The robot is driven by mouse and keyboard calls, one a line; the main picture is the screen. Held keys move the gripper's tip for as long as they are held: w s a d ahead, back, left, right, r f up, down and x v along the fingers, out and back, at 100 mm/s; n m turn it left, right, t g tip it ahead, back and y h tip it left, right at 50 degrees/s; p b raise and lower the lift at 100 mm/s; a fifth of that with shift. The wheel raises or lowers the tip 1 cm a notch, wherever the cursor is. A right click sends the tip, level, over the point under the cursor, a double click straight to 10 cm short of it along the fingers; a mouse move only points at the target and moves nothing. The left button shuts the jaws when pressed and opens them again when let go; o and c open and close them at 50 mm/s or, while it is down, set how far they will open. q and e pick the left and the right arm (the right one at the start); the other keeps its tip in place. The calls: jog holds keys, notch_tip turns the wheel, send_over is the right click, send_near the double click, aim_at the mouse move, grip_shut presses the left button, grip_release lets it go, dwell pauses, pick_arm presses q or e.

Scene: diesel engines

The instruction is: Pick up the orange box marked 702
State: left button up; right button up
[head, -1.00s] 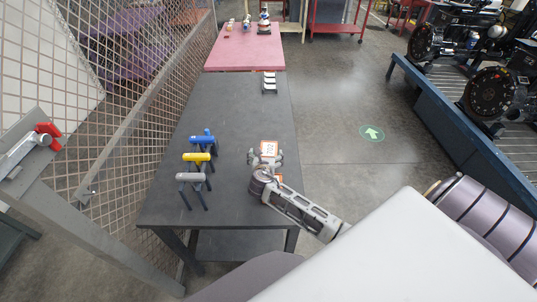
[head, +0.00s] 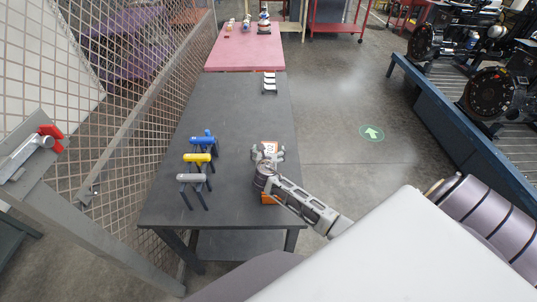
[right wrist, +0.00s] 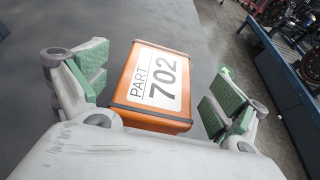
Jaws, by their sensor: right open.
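The orange box marked 702 (head: 270,147) lies on the dark grey table, its white label facing up. In the right wrist view the box (right wrist: 153,86) shows "PART 702" and sits between the two finger sets, with a gap on each side. My right gripper (head: 268,154) is open, above and around the near part of the box; its green-padded fingers show in the right wrist view (right wrist: 157,88). The gripper hides part of the box in the head view. My left gripper is not in view.
Another orange object (head: 268,198) lies under my right wrist, mostly hidden. Blue (head: 202,139), yellow (head: 197,157) and grey (head: 191,177) stands or tools with dark legs are left on the table (head: 230,110). A wire mesh fence (head: 130,110) runs along the left. The table's far middle is clear.

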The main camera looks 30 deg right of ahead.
aim_at(269, 150)
jog(key=shift+x, duration=0.85)
jog(key=shift+r, duration=0.1)
jog(key=c, duration=1.4)
jog(key=shift+r, duration=0.15)
jog(key=shift+r, duration=4.85)
